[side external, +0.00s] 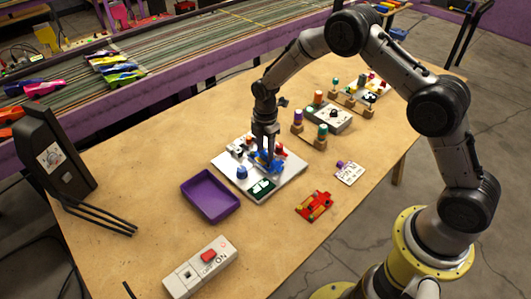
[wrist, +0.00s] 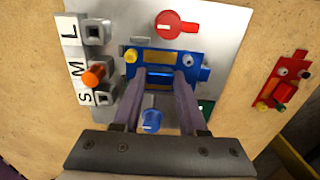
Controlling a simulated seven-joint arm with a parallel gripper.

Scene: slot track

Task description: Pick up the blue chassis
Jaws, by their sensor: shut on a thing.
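The blue chassis (wrist: 158,56) is a flat blue piece with a yellow round part at its left end. It is over the pale metal board (side external: 291,181), and I cannot tell whether it touches it. My gripper (wrist: 160,78) has its two fingers closed on the near part of the chassis. In the side view my gripper (side external: 267,151) points straight down at the board, and the blue chassis (side external: 261,163) shows partly behind and beside its fingers. The fingers hide part of the chassis in both views.
The board carries a red knob (wrist: 176,24), a blue knob (wrist: 151,121) and an orange peg (wrist: 95,76) beside the S, M, L strip. A red chassis (side external: 314,206) lies to the right. A purple tray (side external: 211,193) and a switch box (side external: 201,267) stand nearby.

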